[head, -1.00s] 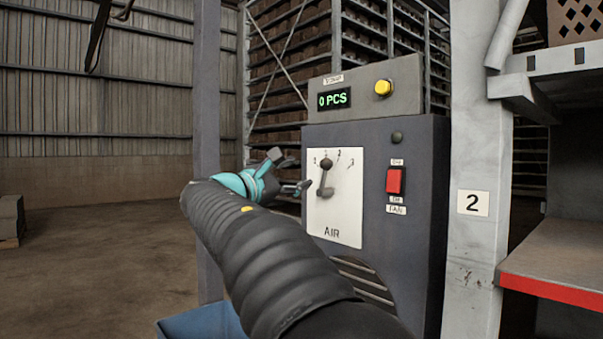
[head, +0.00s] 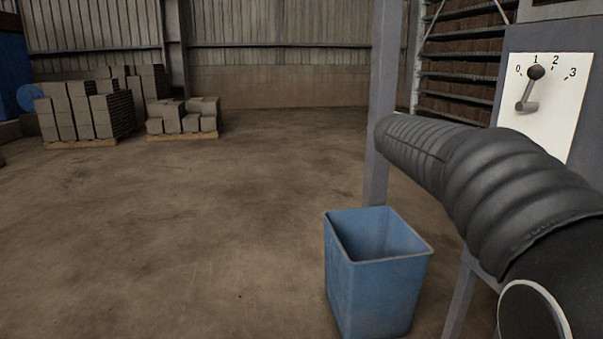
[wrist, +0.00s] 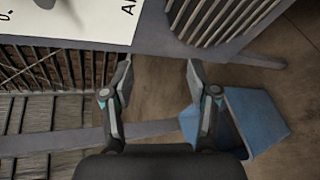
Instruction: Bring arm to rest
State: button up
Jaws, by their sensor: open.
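My arm, in a black ribbed sleeve, crosses the right side of the head view in front of the grey control cabinet. My gripper does not show in the head view. In the wrist view my gripper (wrist: 158,82) is open, with its two fingers wide apart and nothing between them. Beyond the fingertips are the cabinet's louvred vent (wrist: 215,18) and bare floor.
The AIR dial plate (head: 555,115) has its lever (head: 530,90) near 1. A blue bin (head: 375,285) stands on the floor below my arm, beside a grey post (head: 382,100). Stacked blocks (head: 95,110) sit on pallets at the far left. The middle floor is clear.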

jog(key=s+a+f+m+g+y+p, duration=0.1)
jog(key=s+a+f+m+y+p, duration=0.2)
jog(key=s+a+f+m+y, duration=0.7)
jog(key=s+a+f+y+p, duration=0.1)
jog(key=s+a, duration=0.2)
jog(key=s, duration=0.3)
jog(key=s+a+f+y+p, duration=0.1)
jog(key=s+a+f+p, duration=0.1)
jog(key=s, duration=0.5)
jog(key=s+a+f+n+t+p, duration=0.1)
jog(key=s+a+p, duration=0.1)
jog(key=s+a, duration=0.2)
jog(key=s, duration=0.3)
jog(key=shift+a+f+y, duration=0.25)
jog(key=shift+f+y, duration=0.1)
jog(key=shift+y, duration=0.05)
